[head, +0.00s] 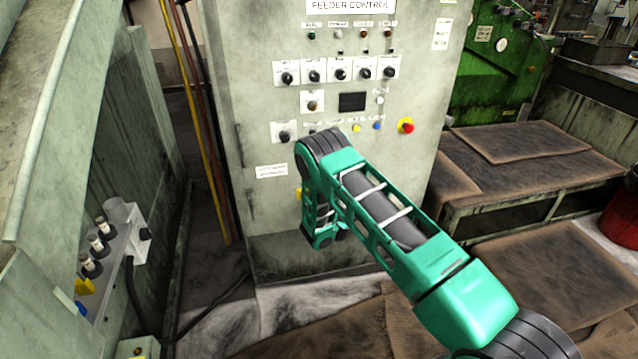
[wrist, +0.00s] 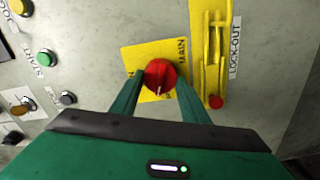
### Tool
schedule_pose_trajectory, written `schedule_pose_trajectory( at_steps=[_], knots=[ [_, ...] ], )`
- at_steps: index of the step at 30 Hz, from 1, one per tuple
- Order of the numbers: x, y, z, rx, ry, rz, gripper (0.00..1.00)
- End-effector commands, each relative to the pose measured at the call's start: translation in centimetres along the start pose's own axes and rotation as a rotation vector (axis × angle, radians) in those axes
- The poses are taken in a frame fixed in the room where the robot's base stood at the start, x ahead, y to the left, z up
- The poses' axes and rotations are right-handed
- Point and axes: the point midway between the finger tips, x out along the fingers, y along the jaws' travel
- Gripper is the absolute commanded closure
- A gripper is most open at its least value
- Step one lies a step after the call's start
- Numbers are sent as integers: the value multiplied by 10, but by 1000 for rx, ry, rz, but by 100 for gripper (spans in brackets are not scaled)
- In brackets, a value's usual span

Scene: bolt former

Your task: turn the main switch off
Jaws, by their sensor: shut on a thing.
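The main switch is a red round knob (wrist: 160,74) on a yellow plate (wrist: 131,58) lettered MAIN in the wrist view. A white mark shows on the knob, at its lower edge in that picture. My gripper (wrist: 160,80) has its two green fingers on either side of the knob, shut on it. In the head view the knob is hidden behind my arm, against the lower front of the grey feeder control cabinet (head: 225,90). A sliver of yellow (head: 299,194) shows beside my arm there.
A yellow lock-out bracket (wrist: 209,40) with a red tip stands close right of the knob in the wrist view. A green START button (wrist: 46,58) and other buttons lie left. In the head view, a red emergency button (head: 407,127) sits above right of my arm.

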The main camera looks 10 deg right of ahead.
Motion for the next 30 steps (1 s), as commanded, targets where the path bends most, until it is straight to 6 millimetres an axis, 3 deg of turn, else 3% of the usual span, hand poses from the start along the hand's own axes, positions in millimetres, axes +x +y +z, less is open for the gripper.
schedule_pose_trajectory(
  at_steps=[12,30],
  knots=[
    [-1,-5,-3,-256,5,-3,81],
    [-2,-6,-3,-321,5,-6,81]
  ],
)
